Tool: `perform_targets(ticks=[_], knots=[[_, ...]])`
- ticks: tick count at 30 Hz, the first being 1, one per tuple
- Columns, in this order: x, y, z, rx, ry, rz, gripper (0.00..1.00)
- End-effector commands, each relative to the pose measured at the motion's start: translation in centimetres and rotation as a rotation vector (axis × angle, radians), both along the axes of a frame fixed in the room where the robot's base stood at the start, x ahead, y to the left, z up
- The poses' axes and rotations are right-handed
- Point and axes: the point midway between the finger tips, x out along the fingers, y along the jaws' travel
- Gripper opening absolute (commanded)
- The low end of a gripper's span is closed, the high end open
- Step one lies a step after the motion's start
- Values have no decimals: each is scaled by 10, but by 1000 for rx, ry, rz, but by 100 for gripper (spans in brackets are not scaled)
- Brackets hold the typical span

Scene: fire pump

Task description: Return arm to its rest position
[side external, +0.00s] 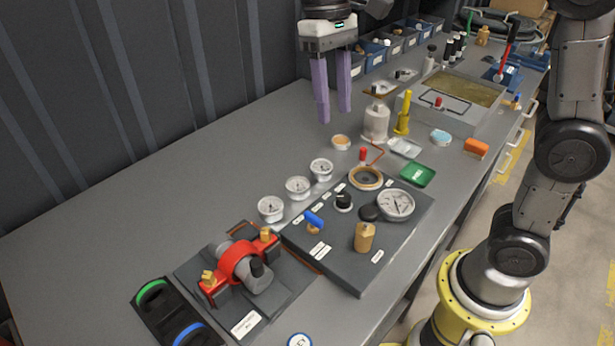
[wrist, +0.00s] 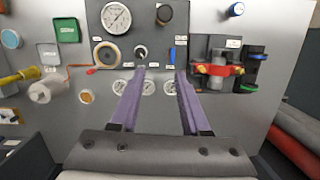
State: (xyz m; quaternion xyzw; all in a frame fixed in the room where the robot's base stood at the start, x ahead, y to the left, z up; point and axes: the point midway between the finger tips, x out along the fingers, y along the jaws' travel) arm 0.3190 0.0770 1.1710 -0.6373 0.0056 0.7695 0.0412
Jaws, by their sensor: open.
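My gripper (side external: 333,108) has two long purple fingers and hangs above the back part of the grey workbench (side external: 130,215). The fingers point down and stand apart, with nothing between them. In the wrist view my gripper (wrist: 158,75) shows both fingers spread, with small gauges below and between them. The fire pump panel (side external: 350,270) lies on the bench in front, with a large gauge (side external: 396,204), a black knob (side external: 343,201) and a blue-handled valve (side external: 314,219). My gripper touches none of these.
A red clamp fixture (side external: 238,262) stands left of the panel. A white jar (side external: 376,122), a yellow nozzle-like part (side external: 403,115) and a metal tray (side external: 455,95) stand right of my gripper. Blue bins (side external: 375,55) line the back. The bench's left part is clear.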

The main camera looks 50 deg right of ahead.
Motion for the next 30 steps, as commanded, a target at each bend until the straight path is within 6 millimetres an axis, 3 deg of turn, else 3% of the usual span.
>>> perform_targets(ticks=[3, 8, 11, 16, 21, 24, 30], knots=[[-37, -20, 14, 8, -102, -30, 46], [-83, -42, 14, 8, -246, -51, 46], [-110, -53, 4, 3, -341, -57, 46], [-149, -68, -28, -21, -503, -48, 46], [-166, -75, -65, -48, -611, -10, 46], [-165, -76, -82, -60, -634, 23, 46], [-155, -77, -80, -67, -682, 54, 46]])
